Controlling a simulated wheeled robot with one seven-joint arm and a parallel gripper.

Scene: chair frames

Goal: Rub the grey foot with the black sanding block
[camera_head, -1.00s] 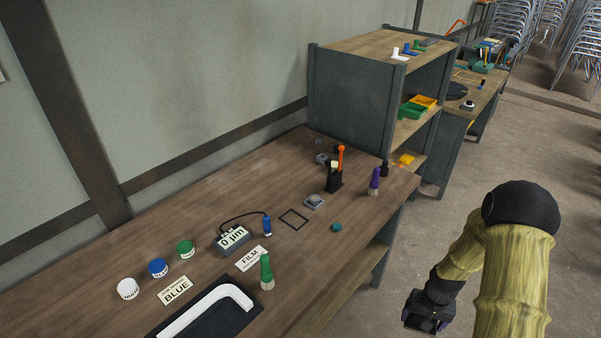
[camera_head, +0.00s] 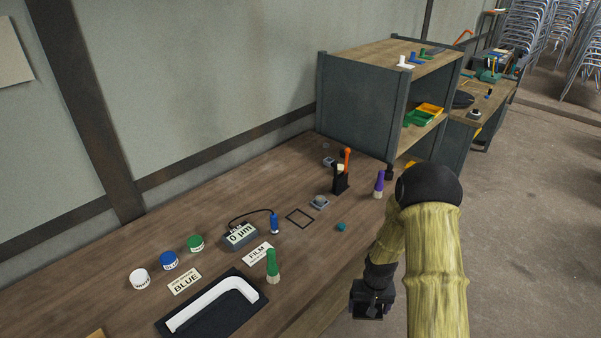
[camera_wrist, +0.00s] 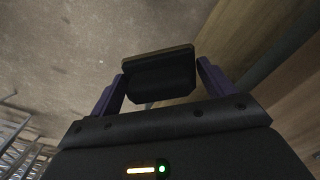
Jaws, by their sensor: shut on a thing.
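My gripper (camera_head: 372,302) is low at the right front of the bench, beside its front edge. In the wrist view, its two purple fingers (camera_wrist: 160,74) are shut on the black sanding block (camera_wrist: 160,82), a dark block with a thin tan edge on its far side. The block hangs over the floor, apart from the bench. A small grey piece (camera_head: 320,202), which looks like the grey foot, sits on the bench near the black square outline. My gripper is in front of it and to its right, not touching it. The foot does not show in the wrist view.
The wooden bench (camera_head: 125,250) holds a black tray (camera_head: 250,288) with a white bent tube, a gauge (camera_head: 240,235), paint pots, a green-handled brush (camera_head: 272,264), a purple-handled brush (camera_head: 379,184) and a teal piece (camera_head: 341,227). A shelf unit (camera_head: 355,100) stands behind. Floor is clear on the right.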

